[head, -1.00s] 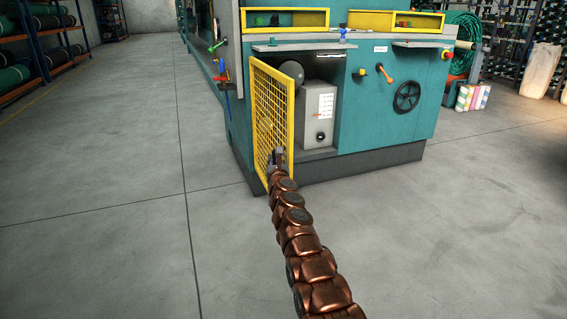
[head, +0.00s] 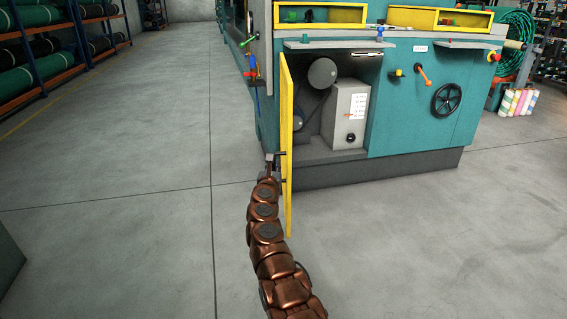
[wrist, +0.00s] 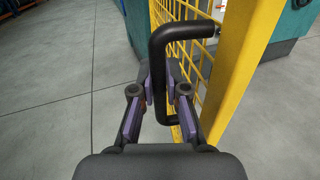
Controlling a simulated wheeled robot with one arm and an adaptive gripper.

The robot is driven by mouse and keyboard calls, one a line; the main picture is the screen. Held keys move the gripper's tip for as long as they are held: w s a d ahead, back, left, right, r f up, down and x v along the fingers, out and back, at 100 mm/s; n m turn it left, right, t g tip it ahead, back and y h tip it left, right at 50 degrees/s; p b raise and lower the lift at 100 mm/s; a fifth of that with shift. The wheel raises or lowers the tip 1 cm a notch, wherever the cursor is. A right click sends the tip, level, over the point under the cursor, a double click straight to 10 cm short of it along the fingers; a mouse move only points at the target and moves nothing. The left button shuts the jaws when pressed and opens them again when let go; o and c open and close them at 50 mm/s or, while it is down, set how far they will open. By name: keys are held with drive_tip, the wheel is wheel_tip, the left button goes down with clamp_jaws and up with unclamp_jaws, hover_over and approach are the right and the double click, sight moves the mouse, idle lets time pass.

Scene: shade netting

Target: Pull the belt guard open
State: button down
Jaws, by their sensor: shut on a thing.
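The yellow belt guard (head: 287,150) is a mesh door on the teal machine. It stands swung out from the machine front and is seen almost edge-on in the head view. In the wrist view its yellow frame (wrist: 240,70) and mesh are close up. A black bar handle (wrist: 158,75) is fixed to the frame. My gripper (wrist: 168,92) has its purple-padded fingers on either side of the handle, shut on it. In the head view my gripper (head: 272,166) is at the guard's left side, partly hard to make out.
Behind the guard, the open bay shows grey pulleys (head: 322,73) and a grey box (head: 346,115). A handwheel (head: 446,99) and an orange lever (head: 423,75) are on the machine front. Racks of rolls (head: 60,45) stand at left. The concrete floor around is clear.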

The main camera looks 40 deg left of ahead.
drive_tip(key=shift+s+a+f, duration=0.1)
drive_tip(key=shift+s+f, duration=0.1)
drive_tip(key=shift+f, duration=0.05)
drive_tip(key=c, duration=1.4)
unclamp_jaws()
drive_tip(key=shift+o, duration=1.1)
drive_tip(key=shift+w+r, duration=0.1)
drive_tip(key=shift+r, duration=0.1)
drive_tip(key=shift+w, duration=0.2)
